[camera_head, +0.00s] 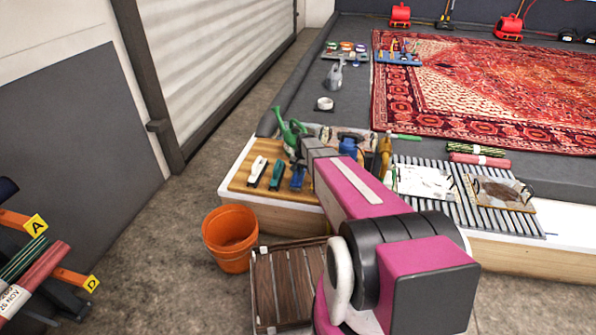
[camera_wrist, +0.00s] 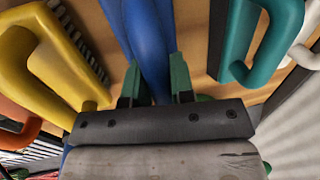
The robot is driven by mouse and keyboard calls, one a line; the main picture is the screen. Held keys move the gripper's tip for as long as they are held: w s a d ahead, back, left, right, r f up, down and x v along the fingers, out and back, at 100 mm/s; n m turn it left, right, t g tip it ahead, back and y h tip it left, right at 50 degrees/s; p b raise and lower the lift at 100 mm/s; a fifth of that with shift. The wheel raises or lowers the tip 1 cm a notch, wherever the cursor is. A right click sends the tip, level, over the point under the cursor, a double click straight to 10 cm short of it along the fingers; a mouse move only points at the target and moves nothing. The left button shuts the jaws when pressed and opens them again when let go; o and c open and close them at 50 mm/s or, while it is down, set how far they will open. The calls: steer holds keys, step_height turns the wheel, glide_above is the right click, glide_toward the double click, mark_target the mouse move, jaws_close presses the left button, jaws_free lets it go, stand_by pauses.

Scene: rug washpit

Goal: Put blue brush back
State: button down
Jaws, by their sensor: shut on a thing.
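The blue brush (camera_wrist: 150,35) runs between the two green-tipped fingers of my gripper (camera_wrist: 157,78) in the wrist view, and the gripper is shut on it. In the head view the blue brush (camera_head: 297,178) shows at the wooden board (camera_head: 240,180), beside a teal brush (camera_head: 276,175) and a white brush (camera_head: 258,170). I cannot tell whether it touches the board. My arm hides part of the board and the fingertips in the head view. In the wrist view the teal brush (camera_wrist: 262,40) is on the right and a yellow-handled brush (camera_wrist: 45,55) on the left.
A green watering can (camera_head: 290,130) stands behind the brushes. An orange bucket (camera_head: 230,238) and a slatted wooden crate (camera_head: 288,285) stand on the floor in front. Grey slatted racks (camera_head: 465,210) lie to the right. A red rug (camera_head: 480,90) covers the pit behind.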

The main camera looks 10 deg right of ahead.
mark_target(302, 176)
steer(key=shift+f, duration=0.15)
steer(key=c, duration=1)
jaws_free()
step_height(302, 176, up, 12)
steer(key=s+d, duration=0.1)
steer(key=d, duration=0.1)
steer(key=s+r+n, duration=0.1)
steer(key=s, duration=0.8)
steer(key=s+a+r+n+h, duration=0.1)
steer(key=s+r+n, duration=0.1)
steer(key=s, duration=0.7)
steer(key=s+a+r+n+h, duration=0.1)
steer(key=s, duration=0.8)
steer(key=shift+s+r+g, duration=0.2)
steer(key=shift+g, duration=0.2)
